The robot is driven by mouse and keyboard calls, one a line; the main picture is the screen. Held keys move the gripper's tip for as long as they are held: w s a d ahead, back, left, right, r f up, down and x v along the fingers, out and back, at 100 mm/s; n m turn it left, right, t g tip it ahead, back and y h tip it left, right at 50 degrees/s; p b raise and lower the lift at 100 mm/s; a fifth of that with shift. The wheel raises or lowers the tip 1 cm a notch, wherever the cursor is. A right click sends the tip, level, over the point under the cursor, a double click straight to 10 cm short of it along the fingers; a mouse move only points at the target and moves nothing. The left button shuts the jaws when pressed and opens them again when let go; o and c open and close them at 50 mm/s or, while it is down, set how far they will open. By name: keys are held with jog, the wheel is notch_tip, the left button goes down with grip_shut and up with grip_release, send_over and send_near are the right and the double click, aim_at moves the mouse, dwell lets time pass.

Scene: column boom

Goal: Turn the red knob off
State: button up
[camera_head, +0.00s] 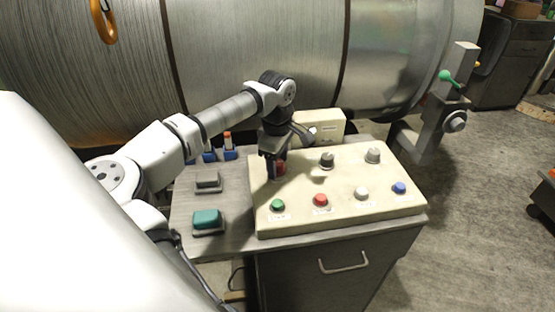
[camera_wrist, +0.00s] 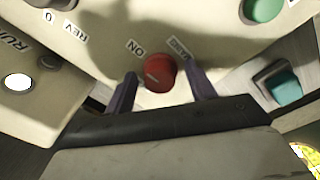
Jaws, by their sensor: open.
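The red knob (camera_wrist: 160,70) is a round dial on the cream panel, with a pale pointer mark on its face. In the wrist view it lies between the two fingers of my gripper (camera_wrist: 161,82), which is open, one finger on each side. Whether either finger touches it I cannot tell. Two small labels sit beside the knob; one seems to read ON, the other is hard to read. In the head view my gripper (camera_head: 275,170) points down over the panel's left back part, and the red knob (camera_head: 281,168) is partly hidden behind it.
The cream panel (camera_head: 330,215) also carries grey knobs (camera_head: 327,160) at the back and green (camera_head: 278,205), red (camera_head: 320,200), white (camera_head: 361,193) and blue (camera_head: 399,188) buttons in front. A teal switch (camera_head: 207,218) and grey switch (camera_head: 207,181) stand left. A cream box (camera_head: 320,124) stands behind.

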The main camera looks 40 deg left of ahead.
jog(key=c, duration=1)
jog(key=shift+o, duration=0.2)
jog(key=shift+n+b, duration=0.3)
jog(key=n+b, duration=0.2)
jog(key=n, duration=0.1)
jog(key=shift+f+n+b, duration=0.15)
jog(key=shift+n+b, duration=0.15)
jog(key=shift+b, duration=0.05)
jog(key=n+b, duration=0.2)
jog(key=n, duration=0.2)
jog(key=shift+a+n, duration=0.1)
jog(key=shift+n, duration=0.2)
jog(key=n+b, duration=0.2)
jog(key=n, duration=0.2)
jog(key=shift+w, duration=0.1)
jog(key=shift+n+g+b, duration=0.3)
jog(key=shift+n+b, duration=0.55)
jog(key=shift+n, duration=1.75)
